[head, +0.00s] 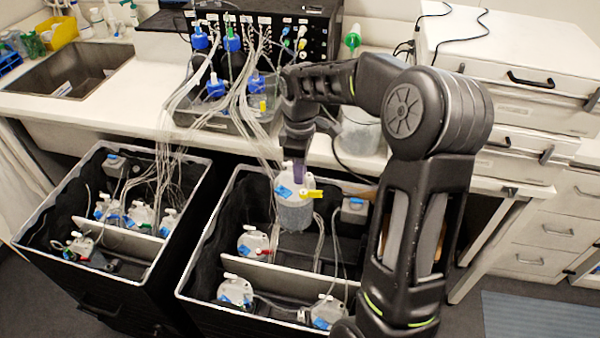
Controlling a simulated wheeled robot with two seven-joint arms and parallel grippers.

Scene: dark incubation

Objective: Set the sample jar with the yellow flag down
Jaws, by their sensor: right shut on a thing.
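The sample jar with the yellow flag (294,212) hangs upright above the back part of the right black bin (202,240). It has a white lid with blue tape, a yellow flag on its right side and a greyish body. My right gripper (298,172) is shut on the top of this jar, coming down from above; its fingertips are partly hidden. I cannot tell how far the jar's base is from the bin floor. My left gripper is not in view.
Other white-lidded jars stand in the right bin, one with a red flag (253,243) and two in front of the divider (285,276). The left bin (35,215) holds several jars. Thin tubes run down from the counter (130,100). A grey box (354,210) sits at the bin's right wall.

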